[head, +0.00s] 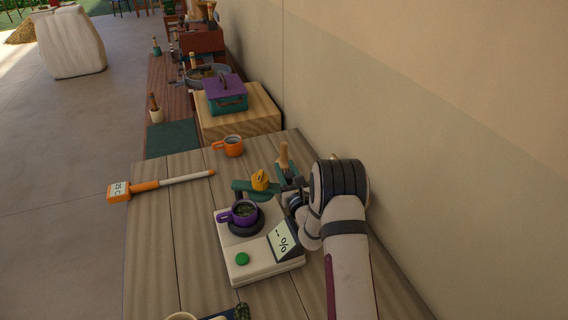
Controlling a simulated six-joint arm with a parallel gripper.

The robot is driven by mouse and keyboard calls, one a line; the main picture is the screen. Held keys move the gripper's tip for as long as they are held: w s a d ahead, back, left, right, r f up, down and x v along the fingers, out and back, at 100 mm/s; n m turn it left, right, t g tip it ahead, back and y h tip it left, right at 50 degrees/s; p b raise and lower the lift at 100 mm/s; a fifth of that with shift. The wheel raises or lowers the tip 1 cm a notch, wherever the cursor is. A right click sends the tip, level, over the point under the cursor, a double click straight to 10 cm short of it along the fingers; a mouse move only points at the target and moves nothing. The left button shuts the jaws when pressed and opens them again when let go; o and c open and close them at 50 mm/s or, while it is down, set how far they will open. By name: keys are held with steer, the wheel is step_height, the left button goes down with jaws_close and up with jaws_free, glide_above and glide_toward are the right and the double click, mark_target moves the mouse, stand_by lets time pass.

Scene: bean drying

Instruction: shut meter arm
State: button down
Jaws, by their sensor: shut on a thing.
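The moisture meter (243,263) is a white box on the table with a green button and a tilted display reading "-- %". A purple cup (242,213) with dark green contents sits on its round dark pad. A wooden handle (283,156) rises just behind the fingers, whose exact contact is partly hidden.
An orange mug (229,146) stands behind the meter. An orange thermometer probe (150,187) lies to the left. A purple-lidded green box (226,96) is on a wooden block at the back. The wall (430,150) closes off the right side.

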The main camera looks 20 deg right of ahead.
steer(key=shift+s+a+m+g+h, duration=0.2)
steer(key=shift+s+m+h, duration=0.4)
steer(key=shift+h, duration=0.25)
steer(key=shift+s+a+m+g+h, duration=0.1)
steer(key=shift+s+a+m+h, duration=0.1)
steer(key=shift+s+m+h, duration=0.5)
steer(key=shift+w, duration=0.1)
steer(key=c, duration=0.6)
jaws_free()
steer(key=shift+o, duration=0.2)
steer(key=v, duration=1.5)
steer(key=shift+s+a, duration=0.25)
steer(key=shift+s, duration=0.05)
steer(key=shift+c, duration=0.2)
